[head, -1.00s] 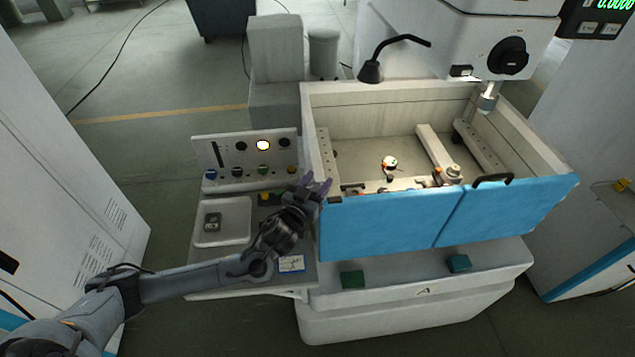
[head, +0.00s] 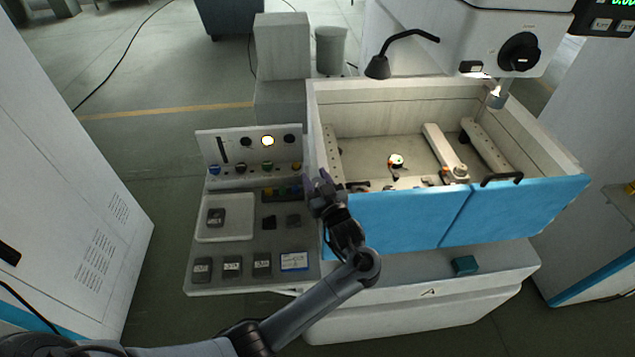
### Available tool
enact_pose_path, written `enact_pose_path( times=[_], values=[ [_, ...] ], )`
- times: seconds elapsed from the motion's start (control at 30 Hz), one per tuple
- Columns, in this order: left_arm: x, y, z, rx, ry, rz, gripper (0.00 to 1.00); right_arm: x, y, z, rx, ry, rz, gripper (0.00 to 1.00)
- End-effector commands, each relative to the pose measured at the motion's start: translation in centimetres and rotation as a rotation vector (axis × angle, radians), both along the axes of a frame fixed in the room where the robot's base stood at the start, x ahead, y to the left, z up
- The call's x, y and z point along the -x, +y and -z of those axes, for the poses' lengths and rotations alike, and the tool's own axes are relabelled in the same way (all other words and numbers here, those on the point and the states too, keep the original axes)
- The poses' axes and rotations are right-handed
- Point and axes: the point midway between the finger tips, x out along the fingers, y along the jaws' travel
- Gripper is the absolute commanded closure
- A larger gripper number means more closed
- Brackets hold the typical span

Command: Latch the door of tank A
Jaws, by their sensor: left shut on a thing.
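Tank A (head: 320,95) is an open-topped pale tank with the letter A on its base. Its blue front door shows as a left panel (head: 400,222) and a right panel (head: 525,212), both upright along the front, with a thin seam between them. A black handle (head: 501,178) sits on the top edge at the right. My left gripper (head: 318,186) is at the door's top left corner, shut on the small dark latch there. The gripper hides most of the latch, so its position cannot be told. My right gripper is not in view.
A side shelf with a control panel (head: 250,152), a white tray (head: 225,232) and several dark blocks lies left of the tank. A teal block (head: 465,265) sits on the ledge below the door.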

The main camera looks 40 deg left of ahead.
Motion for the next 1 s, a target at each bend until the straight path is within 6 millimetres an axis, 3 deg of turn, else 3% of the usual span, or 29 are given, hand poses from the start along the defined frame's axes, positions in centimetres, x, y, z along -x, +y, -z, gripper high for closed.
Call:
enact_pose_path(
  times=[0.3, 0.87, 0.9, 1.0],
  values=[
    [0.1, 0.1, -0.4, -0.007, -0.007, -0.139, 0.86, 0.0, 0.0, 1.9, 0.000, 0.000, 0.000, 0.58],
    [0.2, 0.2, -0.9, -0.010, -0.015, -0.171, 0.86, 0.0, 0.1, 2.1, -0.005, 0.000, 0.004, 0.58],
    [0.2, 0.2, -1.0, -0.010, -0.015, -0.171, 0.53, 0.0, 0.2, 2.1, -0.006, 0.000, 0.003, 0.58],
    [0.2, 0.2, -0.9, -0.009, -0.014, -0.170, 0.38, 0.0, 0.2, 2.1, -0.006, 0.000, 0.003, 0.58]
  ],
)
